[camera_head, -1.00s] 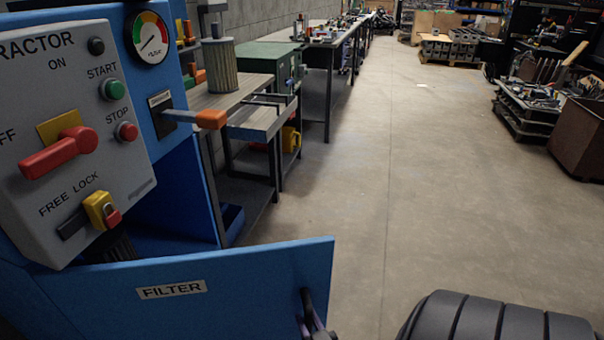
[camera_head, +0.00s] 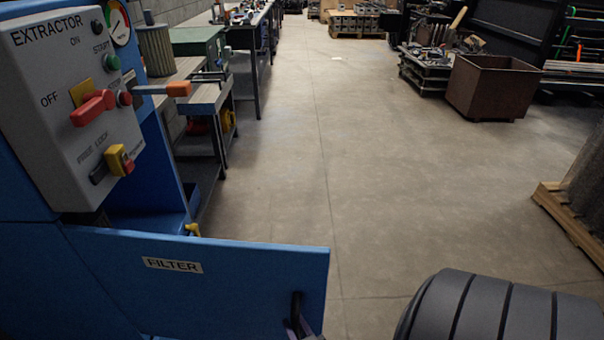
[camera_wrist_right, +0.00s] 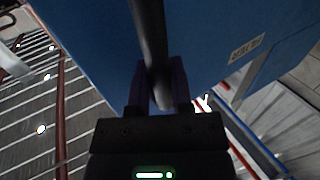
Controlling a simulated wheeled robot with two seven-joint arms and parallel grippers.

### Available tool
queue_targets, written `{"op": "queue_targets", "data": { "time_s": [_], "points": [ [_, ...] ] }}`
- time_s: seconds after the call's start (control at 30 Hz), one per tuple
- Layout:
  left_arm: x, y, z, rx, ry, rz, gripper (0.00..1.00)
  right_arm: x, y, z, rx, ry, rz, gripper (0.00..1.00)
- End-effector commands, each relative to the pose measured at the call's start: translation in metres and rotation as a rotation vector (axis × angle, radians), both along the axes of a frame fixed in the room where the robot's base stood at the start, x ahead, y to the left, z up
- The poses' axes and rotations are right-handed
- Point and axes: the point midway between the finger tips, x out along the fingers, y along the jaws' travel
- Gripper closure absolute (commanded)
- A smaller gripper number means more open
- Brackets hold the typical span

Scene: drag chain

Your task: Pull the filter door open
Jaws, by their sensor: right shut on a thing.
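The blue filter door (camera_head: 225,285), with its white FILTER label, stands swung out from the blue extractor cabinet (camera_head: 25,240), in the lower left of the head view. My right gripper (camera_head: 298,325) is at the door's black handle (camera_head: 296,305), near its free edge; only the fingertips show at the bottom of the head view. In the right wrist view the right gripper (camera_wrist_right: 160,85) is shut on the black handle (camera_wrist_right: 152,40), with a finger on each side. The blue door (camera_wrist_right: 215,30) fills the top there. My left gripper is not in view.
The grey control panel (camera_head: 75,110) has a red switch lever and a yellow lock. A lever with an orange end (camera_head: 178,89) sticks out beside it. Workbenches line the left wall. A rusty bin (camera_head: 493,88) stands farther off.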

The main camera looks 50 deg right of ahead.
Motion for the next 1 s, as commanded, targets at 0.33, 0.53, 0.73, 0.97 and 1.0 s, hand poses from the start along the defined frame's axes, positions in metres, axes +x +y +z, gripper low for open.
{"op": "queue_targets", "data": {
  "time_s": [0.33, 0.53, 0.73, 0.97, 1.0],
  "points": [
    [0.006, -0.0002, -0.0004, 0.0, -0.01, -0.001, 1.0, 0.0011, 0.0043, -0.0001, 0.0, 0.0, 0.01, 1.0],
    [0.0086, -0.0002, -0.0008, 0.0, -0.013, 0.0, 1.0, 0.0014, 0.0043, -0.0001, 0.001, 0.0, 0.01, 0.63],
    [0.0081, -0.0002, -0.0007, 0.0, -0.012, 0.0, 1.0, 0.0012, 0.0039, 0.0, 0.001, 0.0, 0.008, 0.41],
    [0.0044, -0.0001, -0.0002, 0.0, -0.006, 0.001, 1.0, 0.0012, 0.0036, 0.0, 0.001, 0.0, 0.008, 0.41],
    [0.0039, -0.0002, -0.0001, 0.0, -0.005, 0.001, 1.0, 0.0015, 0.0035, 0.0, 0.001, 0.0, 0.008, 0.41]
  ]
}}
